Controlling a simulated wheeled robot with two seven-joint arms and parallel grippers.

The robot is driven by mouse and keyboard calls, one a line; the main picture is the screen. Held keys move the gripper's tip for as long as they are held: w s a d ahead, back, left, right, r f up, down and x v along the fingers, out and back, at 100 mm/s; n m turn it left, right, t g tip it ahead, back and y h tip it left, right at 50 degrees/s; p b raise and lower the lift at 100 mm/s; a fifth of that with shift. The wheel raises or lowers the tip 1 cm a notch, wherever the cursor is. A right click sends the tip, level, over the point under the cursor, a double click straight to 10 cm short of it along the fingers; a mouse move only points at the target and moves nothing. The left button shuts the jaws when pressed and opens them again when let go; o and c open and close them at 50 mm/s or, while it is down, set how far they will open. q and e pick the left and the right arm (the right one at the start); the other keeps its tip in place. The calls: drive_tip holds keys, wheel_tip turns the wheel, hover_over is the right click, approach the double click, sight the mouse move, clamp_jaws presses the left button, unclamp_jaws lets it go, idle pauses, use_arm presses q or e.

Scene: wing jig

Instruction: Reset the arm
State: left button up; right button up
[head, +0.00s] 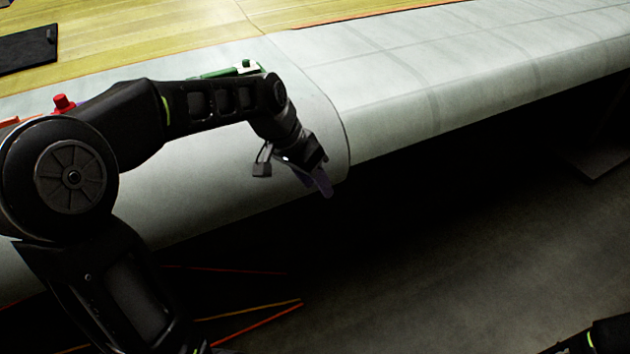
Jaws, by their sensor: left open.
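My left arm comes in from the left, bent at the elbow, and reaches across the front of the wing. My left gripper (292,178) points down and is open, with its fingers apart and no object seen between them. It appears in front of the pale curved leading edge of the wing (430,90), near a panel seam. I cannot tell whether it touches the surface. A purplish piece shows at its right finger. Of my right arm only a small dark part shows in the bottom right corner; its gripper is out of the picture.
A green and white item (243,68) lies on the wing behind my left forearm. A red item (64,103) is partly hidden by the arm. A dark flat panel (28,50) lies at the far left. The dark floor (480,270) below right looks clear. Orange lines mark the floor below.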

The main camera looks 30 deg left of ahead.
idle(0.3)
use_arm(q)
drive_tip(key=w+d+f+n+t, duration=0.35)
drive_tip(key=w+f, duration=0.25)
drive_tip(key=f, duration=0.3)
drive_tip(key=s+d+f+n+g, duration=0.1)
drive_tip(key=s+d+f, duration=0.15)
drive_tip(key=f, duration=0.35)
drive_tip(key=s+d+f, duration=0.2)
drive_tip(key=d+f, duration=0.1)
drive_tip(key=f, duration=0.2)
drive_tip(key=s+d+f+g, duration=0.1)
drive_tip(key=s+d+f, duration=0.2)
drive_tip(key=s+f, duration=0.2)
drive_tip(key=s+d+f+g+h, duration=0.1)
drive_tip(key=s+d+f, duration=0.3)
drive_tip(key=s, duration=0.5)
drive_tip(key=s+d+f+g, duration=0.3)
drive_tip(key=s+f, duration=0.3)
drive_tip(key=s, duration=0.2)
drive_tip(key=shift+d+f, duration=0.4)
drive_tip(key=shift+d, duration=0.25)
